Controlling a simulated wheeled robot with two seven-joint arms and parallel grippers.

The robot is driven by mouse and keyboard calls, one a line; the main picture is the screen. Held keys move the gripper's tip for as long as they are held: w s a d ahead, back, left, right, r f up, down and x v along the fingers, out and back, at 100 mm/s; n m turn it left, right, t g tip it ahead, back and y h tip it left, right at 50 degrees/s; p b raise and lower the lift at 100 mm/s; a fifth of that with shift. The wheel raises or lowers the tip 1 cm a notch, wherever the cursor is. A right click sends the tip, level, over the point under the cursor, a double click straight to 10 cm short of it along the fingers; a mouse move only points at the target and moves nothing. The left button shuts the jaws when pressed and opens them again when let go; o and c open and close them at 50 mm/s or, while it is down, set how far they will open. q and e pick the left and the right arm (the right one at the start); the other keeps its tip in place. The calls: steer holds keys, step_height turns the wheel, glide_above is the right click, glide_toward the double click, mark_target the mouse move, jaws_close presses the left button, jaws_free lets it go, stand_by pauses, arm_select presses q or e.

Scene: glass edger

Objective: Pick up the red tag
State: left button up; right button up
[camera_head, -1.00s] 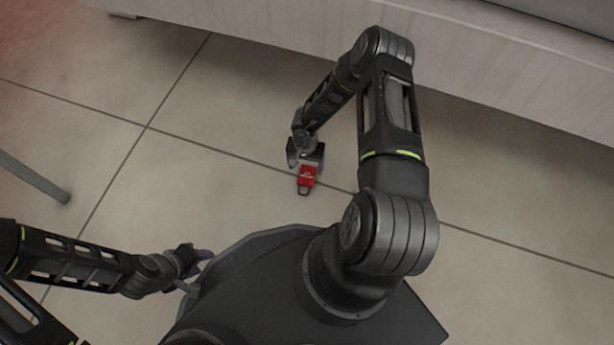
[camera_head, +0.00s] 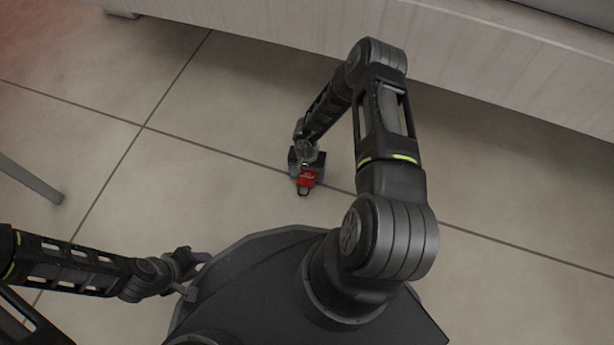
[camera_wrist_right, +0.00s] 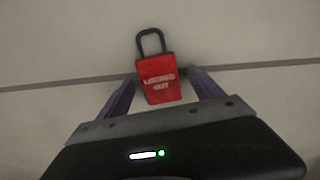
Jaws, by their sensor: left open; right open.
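The red tag (camera_head: 306,179) looks like a red padlock with a dark shackle and white lettering, lying on the tiled floor. It also shows in the right wrist view (camera_wrist_right: 160,80), its shackle pointing up in that picture. My right gripper (camera_head: 306,168) is over the tag's far end in the head view. In the wrist view the open fingers (camera_wrist_right: 160,84) stand on either side of the red body, with gaps beside it. I cannot tell the height left between fingers and floor. My left gripper (camera_head: 197,275) is open and empty, low at the left beside my base.
A pale wooden furniture front (camera_head: 300,40) runs along the back, behind my right arm. A grey metal leg (camera_head: 32,180) stands at the left edge. The tiled floor (camera_head: 210,185) around the tag is otherwise clear.

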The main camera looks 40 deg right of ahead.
steer(key=shift+c, duration=0.4)
steer(key=c, duration=1.4)
